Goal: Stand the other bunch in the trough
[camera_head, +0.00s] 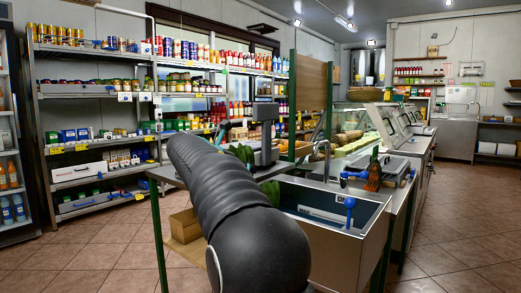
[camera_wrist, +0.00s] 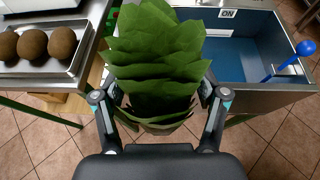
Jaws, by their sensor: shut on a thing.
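My gripper (camera_wrist: 160,98) is shut on a leafy green bunch (camera_wrist: 155,45), its broad leaves layered and pointing away from the wrist. The trough (camera_wrist: 245,60), a blue-lined basin, lies just beyond and right of the bunch in the wrist view. The bunch covers part of its near left edge, so I cannot tell whether they touch. In the head view the trough (camera_head: 335,228) is right of my arm, which hides the gripper; green leaves (camera_head: 271,191) show beside the arm. An orange-red thing with green on top (camera_head: 373,172) stands beyond the trough.
A metal tray (camera_wrist: 40,78) with brown round items is left of the bunch. A blue-knobbed lever (camera_wrist: 290,62) rises at the trough's right side; it also shows in the head view (camera_head: 349,205). Stocked shelves (camera_head: 95,140) line the left wall. Tiled floor at right is clear.

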